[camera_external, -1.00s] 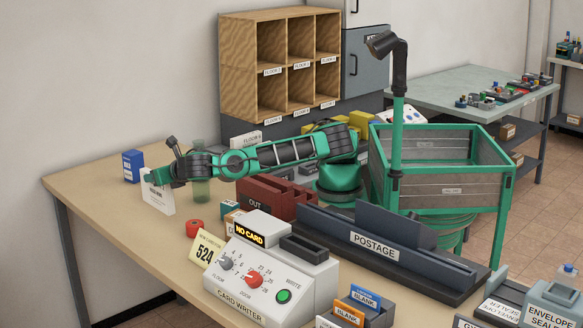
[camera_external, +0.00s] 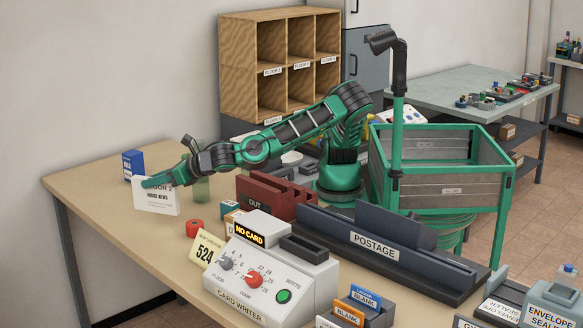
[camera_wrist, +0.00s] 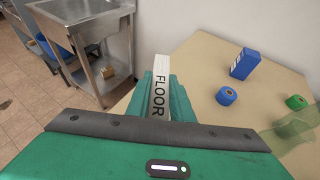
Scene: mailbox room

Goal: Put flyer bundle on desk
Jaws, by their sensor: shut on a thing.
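The flyer bundle (camera_external: 158,199) is a white block with printed text, partly readable as "HOUSE NEWS". It also shows in the wrist view (camera_wrist: 160,88), edge on, with the word "FLOOR". My gripper (camera_external: 160,183) is shut on its upper part. The bundle hangs near the left side of the tan desk (camera_external: 105,187); whether its lower edge touches the desktop I cannot tell.
A blue box (camera_external: 133,164) stands behind the bundle, also seen in the wrist view (camera_wrist: 244,62). A red roll (camera_external: 194,228) lies in front of it to the right. A translucent green bottle (camera_external: 202,185) stands to the right. The desk's front left is clear.

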